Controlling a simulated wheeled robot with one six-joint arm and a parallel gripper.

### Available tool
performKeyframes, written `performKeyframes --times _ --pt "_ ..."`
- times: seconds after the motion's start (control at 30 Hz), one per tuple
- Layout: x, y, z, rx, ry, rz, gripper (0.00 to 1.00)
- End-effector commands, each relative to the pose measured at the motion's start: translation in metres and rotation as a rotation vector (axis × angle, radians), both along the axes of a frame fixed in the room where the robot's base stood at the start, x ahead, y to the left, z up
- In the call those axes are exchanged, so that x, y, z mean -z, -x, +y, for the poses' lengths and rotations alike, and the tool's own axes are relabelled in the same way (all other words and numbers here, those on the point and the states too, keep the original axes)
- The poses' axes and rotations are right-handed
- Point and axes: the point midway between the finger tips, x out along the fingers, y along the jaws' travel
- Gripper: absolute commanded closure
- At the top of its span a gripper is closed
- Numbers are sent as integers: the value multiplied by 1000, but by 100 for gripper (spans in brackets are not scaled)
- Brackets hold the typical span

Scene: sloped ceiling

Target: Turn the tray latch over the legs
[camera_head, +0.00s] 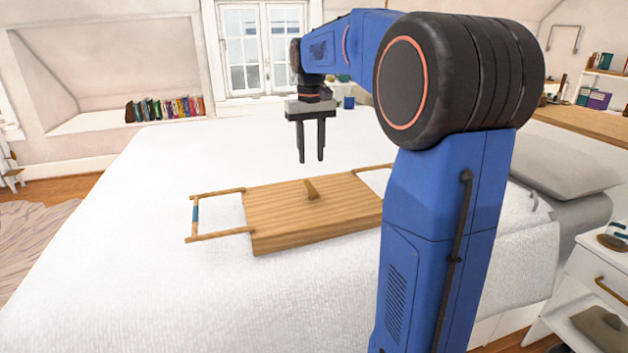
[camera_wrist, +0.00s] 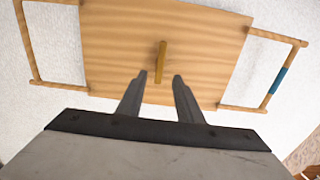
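The wooden tray (camera_head: 285,218) lies underside up on the white bed, with a leg frame folded out flat at each end. The left leg frame (camera_head: 222,236) has a blue band on its bar. A small wooden latch (camera_head: 312,189) sits at the middle of the tray board; it also shows in the wrist view (camera_wrist: 161,62), pointing along the short side of the board. My gripper (camera_head: 312,160) points down above the tray, beyond the latch, open and empty. In the wrist view its two fingers (camera_wrist: 160,78) are apart, with the latch between and beyond their tips.
The white bed (camera_head: 130,270) around the tray is clear. Pillows (camera_head: 570,165) lie at the right, and a white nightstand (camera_head: 600,265) stands beside the bed. My blue arm hides the tray's right end in the head view.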

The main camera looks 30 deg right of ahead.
Motion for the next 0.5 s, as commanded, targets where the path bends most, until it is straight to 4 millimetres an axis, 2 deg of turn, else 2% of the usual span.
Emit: performKeyframes --times 0.3,0.5 --pt "56 0 0 0 -1 3 67" --pt "80 0 0 0 0 2 67"
